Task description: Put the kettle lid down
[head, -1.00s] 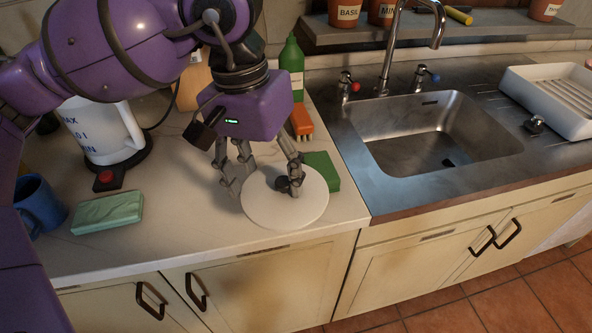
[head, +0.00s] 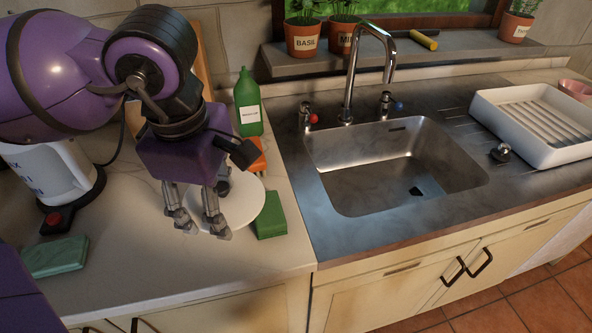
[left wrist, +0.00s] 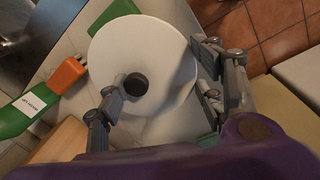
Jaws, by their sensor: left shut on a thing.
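The kettle lid is a flat white disc (head: 245,207) with a black knob (left wrist: 135,85). It is low over the counter beside the green sponge. My left gripper (head: 198,228) is shut on the lid. In the left wrist view (left wrist: 165,80) one finger is against the knob and the other fingers are at the disc's edge. I cannot tell whether the disc touches the counter. The white kettle (head: 58,175) stands on its dark base at the left, partly hidden by my left arm. My right gripper is not in view.
A green sponge (head: 270,217) lies right of the lid. A pale green block (head: 55,257) lies at left. The sink (head: 390,170) is at right.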

